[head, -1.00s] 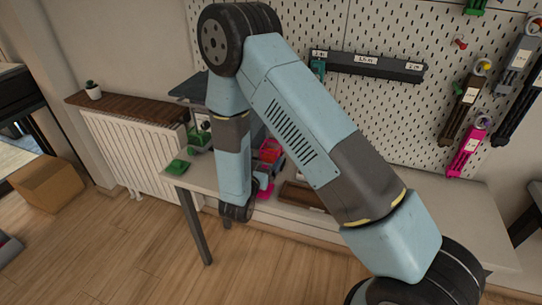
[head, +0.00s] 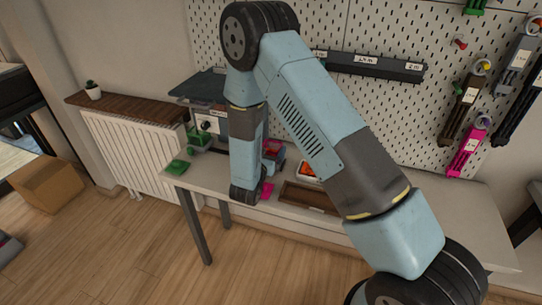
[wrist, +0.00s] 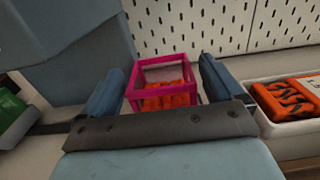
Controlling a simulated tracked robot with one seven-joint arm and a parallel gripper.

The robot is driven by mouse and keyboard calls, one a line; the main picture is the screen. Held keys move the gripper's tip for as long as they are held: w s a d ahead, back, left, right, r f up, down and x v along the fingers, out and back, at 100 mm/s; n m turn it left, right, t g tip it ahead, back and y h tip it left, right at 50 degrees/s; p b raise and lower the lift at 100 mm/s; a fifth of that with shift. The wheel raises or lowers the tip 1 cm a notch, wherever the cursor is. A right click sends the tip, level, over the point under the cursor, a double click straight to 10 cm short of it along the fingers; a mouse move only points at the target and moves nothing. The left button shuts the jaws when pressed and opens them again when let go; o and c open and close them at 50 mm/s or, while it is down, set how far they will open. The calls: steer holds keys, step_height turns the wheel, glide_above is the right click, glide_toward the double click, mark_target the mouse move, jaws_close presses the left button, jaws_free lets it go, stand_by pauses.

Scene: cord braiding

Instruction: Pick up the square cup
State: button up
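A pink square cup (wrist: 167,68) with an open frame stands ahead of my gripper in the wrist view, with orange pieces (wrist: 168,98) in it. It also shows small and partly covered by my arm in the head view (head: 273,146). My gripper (wrist: 162,82) is open, its two blue-grey fingers left and right of the cup. A gap shows on the right side; the left finger looks closer to the cup. I cannot tell how deep the cup sits between the fingers. The cup's base is hidden behind my gripper's front plate.
A white tray (wrist: 262,110) with a black-and-orange cord bundle (wrist: 291,98) lies close to the right. A green object (wrist: 14,118) is at the left. A brown tray (head: 308,197) lies near the table's front. The table's right side (head: 455,215) is clear. A pegboard (head: 400,110) stands behind.

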steer(key=c, duration=0.9)
steer(key=shift+o, duration=0.2)
